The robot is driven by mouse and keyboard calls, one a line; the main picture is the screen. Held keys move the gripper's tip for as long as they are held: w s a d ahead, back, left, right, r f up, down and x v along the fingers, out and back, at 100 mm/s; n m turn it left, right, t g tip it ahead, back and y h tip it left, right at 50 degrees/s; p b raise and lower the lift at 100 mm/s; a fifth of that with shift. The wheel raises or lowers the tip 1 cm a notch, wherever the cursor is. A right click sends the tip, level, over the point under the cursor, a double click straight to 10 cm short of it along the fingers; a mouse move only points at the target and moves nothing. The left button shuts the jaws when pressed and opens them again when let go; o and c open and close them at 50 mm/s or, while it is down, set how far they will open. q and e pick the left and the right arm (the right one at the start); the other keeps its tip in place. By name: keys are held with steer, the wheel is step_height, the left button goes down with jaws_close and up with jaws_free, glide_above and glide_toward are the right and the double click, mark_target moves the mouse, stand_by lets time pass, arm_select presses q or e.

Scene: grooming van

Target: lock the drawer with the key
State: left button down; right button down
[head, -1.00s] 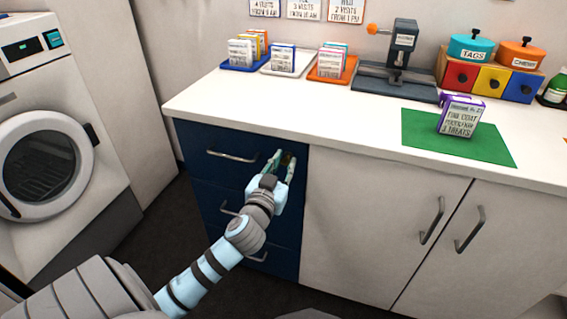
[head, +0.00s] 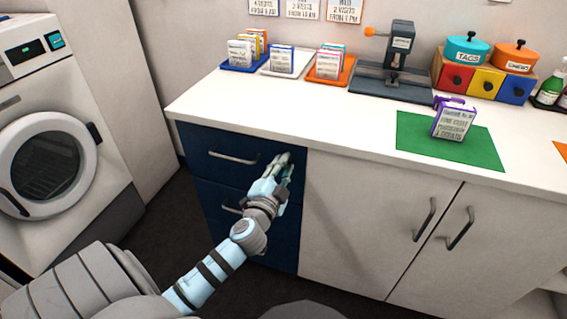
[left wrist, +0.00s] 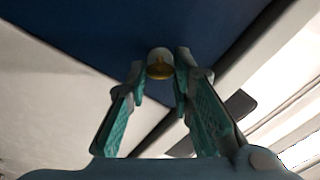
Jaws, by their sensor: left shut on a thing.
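The dark blue top drawer (head: 212,142) is under the left end of the counter, its front flush with the cabinet. My left gripper (head: 283,165) is at the upper right corner of this drawer front. In the left wrist view my gripper's teal fingers (left wrist: 160,80) stand on either side of a small round grey and brass piece (left wrist: 160,64) at the blue front. The gripper is shut on the key, which the fingers mostly hide. I cannot tell from these views how deep the key sits in the lock. My right gripper is out of view.
The drawer's bar handle (head: 233,158) is left of my gripper. White cupboard doors (head: 370,220) adjoin on the right. The white counter (head: 330,130) overhangs above, with trays of packets, a press (head: 395,75) and a green mat (head: 415,130). A washer (head: 45,160) stands left.

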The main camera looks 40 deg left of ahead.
arm_select(q)
steer(key=m+p, duration=0.1)
steer(key=m, duration=0.5)
steer(key=shift+p, duration=0.35)
steer(key=shift+f+m, duration=0.1)
steer(key=shift+m, duration=0.2)
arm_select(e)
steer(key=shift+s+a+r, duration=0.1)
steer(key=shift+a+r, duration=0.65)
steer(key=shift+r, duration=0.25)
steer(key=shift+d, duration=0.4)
